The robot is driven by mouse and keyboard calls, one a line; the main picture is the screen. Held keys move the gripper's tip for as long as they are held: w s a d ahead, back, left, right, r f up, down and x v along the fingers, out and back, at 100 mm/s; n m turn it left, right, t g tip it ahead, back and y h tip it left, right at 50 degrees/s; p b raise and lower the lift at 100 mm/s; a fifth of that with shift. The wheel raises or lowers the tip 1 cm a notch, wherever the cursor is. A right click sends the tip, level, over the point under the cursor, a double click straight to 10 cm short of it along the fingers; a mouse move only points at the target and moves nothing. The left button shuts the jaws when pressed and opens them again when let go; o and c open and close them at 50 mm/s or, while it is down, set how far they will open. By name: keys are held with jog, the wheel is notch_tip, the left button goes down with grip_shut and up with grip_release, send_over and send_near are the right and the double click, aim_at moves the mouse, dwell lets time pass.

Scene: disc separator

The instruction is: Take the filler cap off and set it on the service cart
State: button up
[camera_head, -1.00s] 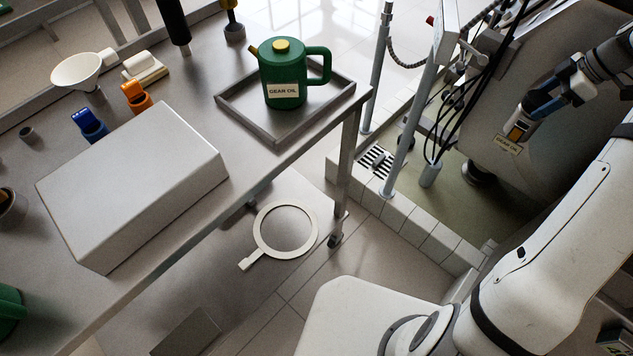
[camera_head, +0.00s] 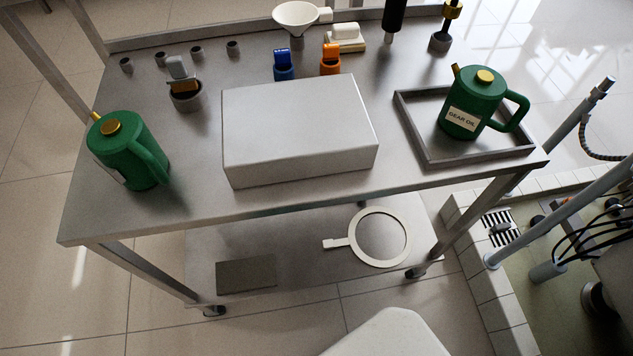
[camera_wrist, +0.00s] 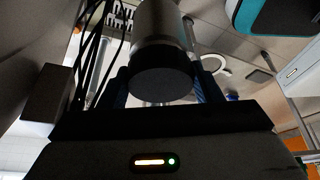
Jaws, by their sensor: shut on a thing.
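The steel service cart (camera_head: 205,210) fills most of the head view. My gripper (camera_wrist: 162,98) shows only in the wrist view. Its two blue fingers are shut on a grey cylinder with a dark round end, which looks like the filler cap (camera_wrist: 160,80). The fingers stand on either side of it, and its far end runs out of the top of the picture. The filler opening is not visible, so I cannot see where the cap came from. The head view shows neither the gripper nor the cap.
A white box (camera_head: 298,130) takes the cart's middle. A green oil can (camera_head: 130,155) stands at left; another (camera_head: 472,105) stands in a grey tray (camera_head: 425,145) at right. Bare top lies left of the box. A funnel (camera_head: 297,15) and small fittings line the back. Machine pipes are at right.

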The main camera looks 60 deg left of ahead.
jog(key=shift+r, duration=0.15)
jog(key=shift+c, duration=0.3)
jog(key=shift+r+p, duration=1.9)
jog(key=shift+r, duration=0.75)
